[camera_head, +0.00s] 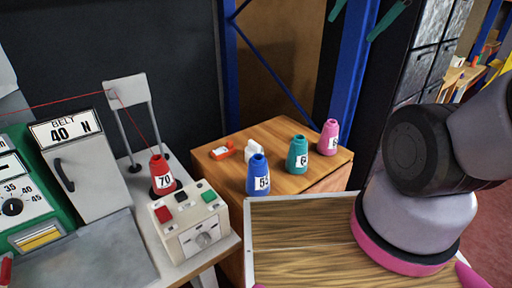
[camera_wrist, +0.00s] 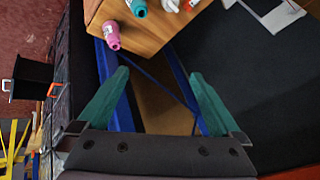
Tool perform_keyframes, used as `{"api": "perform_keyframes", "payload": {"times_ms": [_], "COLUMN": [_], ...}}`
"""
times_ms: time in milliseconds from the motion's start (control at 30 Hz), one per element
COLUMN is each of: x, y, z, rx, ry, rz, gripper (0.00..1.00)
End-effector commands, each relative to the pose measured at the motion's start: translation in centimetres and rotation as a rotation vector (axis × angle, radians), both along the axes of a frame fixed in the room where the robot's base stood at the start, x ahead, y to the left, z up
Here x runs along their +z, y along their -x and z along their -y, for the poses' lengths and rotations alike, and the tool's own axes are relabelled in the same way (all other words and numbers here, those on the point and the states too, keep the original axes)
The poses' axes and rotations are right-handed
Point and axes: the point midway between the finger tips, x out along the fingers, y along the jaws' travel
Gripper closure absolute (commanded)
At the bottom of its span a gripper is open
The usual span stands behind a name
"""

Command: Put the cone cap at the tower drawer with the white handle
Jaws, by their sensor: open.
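My gripper (camera_wrist: 160,75) is open and empty, with teal fingers spread; its fingertips also show at the top of the head view (camera_head: 364,14). It is in the air, apart from the wooden cabinet. I cannot pick out the cone cap for sure. A small white object (camera_head: 252,150) stands on the cabinet top behind the blue cone; its shape is too small to tell. A dark tower (camera_head: 428,62) with panelled fronts stands at the right in the head view.
Blue (camera_head: 258,176), teal (camera_head: 298,154) and pink (camera_head: 329,138) thread cones stand along the wooden cabinet (camera_head: 218,136). A red-orange item (camera_head: 222,151) lies there too. A red cone (camera_head: 161,175) is by the control box (camera_head: 190,222). Blue rack posts (camera_head: 352,75) rise behind.

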Motion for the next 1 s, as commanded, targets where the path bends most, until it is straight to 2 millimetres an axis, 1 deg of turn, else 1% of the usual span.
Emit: {"api": "perform_keyframes", "payload": {"times_ms": [267, 433, 567, 667, 767, 867, 967, 1000], "x": [-1.0, -2.1, -3.4, -4.9, -7.3, -10.1, -13.4, -14.9], "y": [-1.6, -3.2, -4.9, -6.5, -8.7, -10.7, -12.7, -13.3], "z": [-1.7, -3.5, -5.4, -7.3, -9.7, -11.9, -13.9, -14.6], "rx": [0.092, 0.180, 0.260, 0.331, 0.406, 0.467, 0.517, 0.535], "ry": [-0.048, -0.094, -0.136, -0.173, -0.206, -0.221, -0.212, -0.202], "rz": [-0.037, -0.068, -0.092, -0.113, -0.131, -0.139, -0.140, -0.140], "gripper": [0.00, 0.00, 0.00, 0.00, 0.00, 0.00, 0.00, 0.00]}}
